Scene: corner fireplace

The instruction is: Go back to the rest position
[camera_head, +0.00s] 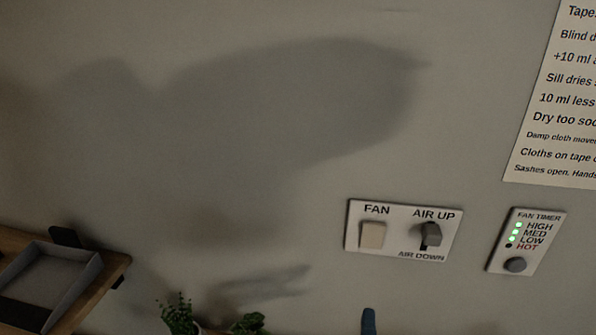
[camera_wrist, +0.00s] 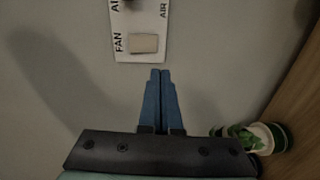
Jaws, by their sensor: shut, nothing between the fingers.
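My gripper (camera_wrist: 160,75) points up in the wrist view, its two blue fingers pressed together with nothing between them. Its tips are just below the lower edge of the white switch plate (camera_wrist: 128,22) in that view. In the head view only a blue fingertip (camera_head: 369,322) shows at the bottom edge, below the switch plate (camera_head: 400,252). The plate carries a FAN rocker (camera_head: 372,235) and a dark AIR UP / AIR DOWN lever (camera_head: 431,236). The rest of my arm is out of the head view.
A fan timer panel (camera_head: 525,240) with green lights and a knob is right of the plate. A paper notice (camera_head: 560,110) hangs above it. A wooden shelf (camera_head: 112,268) with a grey tray (camera_head: 92,270) is at lower left. Potted plants (camera_head: 180,315) stand at the bottom.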

